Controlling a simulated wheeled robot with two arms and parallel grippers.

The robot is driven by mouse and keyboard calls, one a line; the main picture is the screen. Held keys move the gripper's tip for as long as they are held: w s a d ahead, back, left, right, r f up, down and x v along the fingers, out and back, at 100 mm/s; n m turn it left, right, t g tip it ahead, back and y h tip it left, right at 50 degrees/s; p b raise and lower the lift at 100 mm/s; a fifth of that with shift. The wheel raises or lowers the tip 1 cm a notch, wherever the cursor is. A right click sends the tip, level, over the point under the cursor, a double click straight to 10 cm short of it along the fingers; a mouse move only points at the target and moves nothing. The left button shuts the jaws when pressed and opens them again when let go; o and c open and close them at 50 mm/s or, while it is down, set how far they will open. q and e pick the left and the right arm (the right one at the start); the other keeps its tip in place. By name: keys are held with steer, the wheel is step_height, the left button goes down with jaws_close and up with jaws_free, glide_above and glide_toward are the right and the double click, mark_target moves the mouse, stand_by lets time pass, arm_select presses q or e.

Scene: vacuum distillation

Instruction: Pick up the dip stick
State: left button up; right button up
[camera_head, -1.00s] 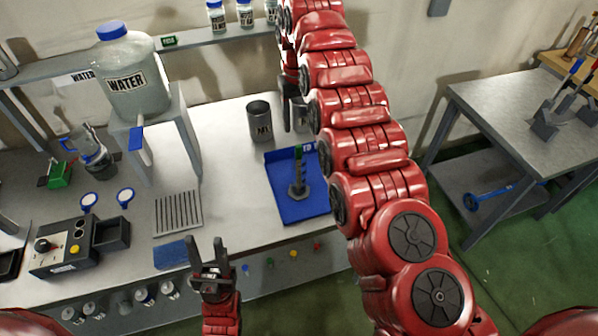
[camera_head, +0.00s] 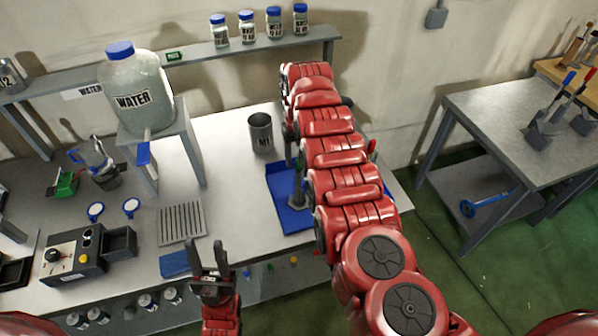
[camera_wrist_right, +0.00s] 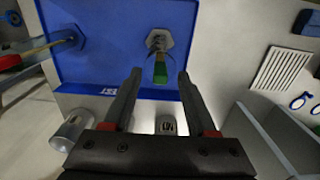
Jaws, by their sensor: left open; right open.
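A thin upright stick with a green end (camera_wrist_right: 161,72), which looks like the dip stick, stands on a grey hexagonal base (camera_wrist_right: 160,39) on the blue tray (camera_wrist_right: 110,60). In the head view the blue tray (camera_head: 280,183) shows, but my right arm hides much of it and the stick. My right gripper (camera_wrist_right: 160,74) is open, and the green end appears between its fingertips; I cannot tell how deep it lies or whether they touch. My left gripper (camera_head: 206,245) is open and empty near the bench's front edge.
A metal cup (camera_head: 260,132) stands behind the tray. A second hexagonal base (camera_wrist_right: 70,37) shares the tray. The water jug (camera_head: 135,88) stands on a raised stand at left. A slotted plate (camera_head: 181,222) and control box (camera_head: 72,258) lie nearer the front.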

jaws_close()
stand_by(1.3)
